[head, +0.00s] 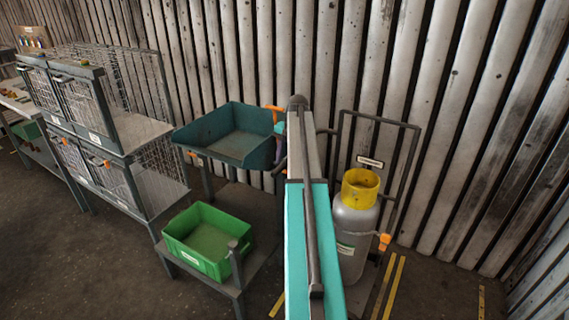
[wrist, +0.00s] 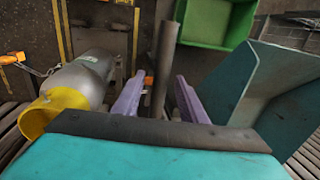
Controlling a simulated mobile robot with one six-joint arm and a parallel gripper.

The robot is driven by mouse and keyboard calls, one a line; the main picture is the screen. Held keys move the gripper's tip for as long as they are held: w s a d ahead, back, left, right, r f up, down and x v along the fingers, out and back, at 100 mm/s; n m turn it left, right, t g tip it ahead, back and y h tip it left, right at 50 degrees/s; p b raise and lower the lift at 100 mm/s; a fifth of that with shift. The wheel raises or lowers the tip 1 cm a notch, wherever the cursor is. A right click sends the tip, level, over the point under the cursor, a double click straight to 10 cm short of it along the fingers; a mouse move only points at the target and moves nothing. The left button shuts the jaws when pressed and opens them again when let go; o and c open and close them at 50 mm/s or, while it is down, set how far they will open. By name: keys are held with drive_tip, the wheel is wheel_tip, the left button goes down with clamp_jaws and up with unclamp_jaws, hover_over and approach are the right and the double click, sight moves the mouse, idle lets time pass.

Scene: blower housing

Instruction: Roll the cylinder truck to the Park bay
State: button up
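The cylinder truck (head: 412,150) is a dark tubular frame standing against the corrugated wall, right of my arm. It carries a grey gas cylinder (head: 352,235) with a yellow collar (head: 361,189), held by a chain with an orange clip. In the wrist view the cylinder (wrist: 92,75) lies left of my gripper. My gripper (wrist: 157,95) has two purple fingers spread apart. A dark post (wrist: 163,70) shows in the gap between them; I cannot tell whether it is within their reach. In the head view my arm hides most of the gripper and the truck's left side. No Park sign is readable.
A teal bin (head: 240,132) sits on a stand left of my arm, with a green crate (head: 208,242) on its lower shelf. Wire cages (head: 120,160) stand further left. Yellow floor lines (head: 392,285) run beside the truck; another (head: 481,300) lies further right, with bare floor between.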

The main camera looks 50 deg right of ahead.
drive_tip(key=shift+c, duration=0.4)
clamp_jaws()
idle(1.0)
drive_tip(key=shift+a+f, duration=0.1)
drive_tip(key=shift+a, duration=0.15)
drive_tip(key=shift+s+d, duration=0.15)
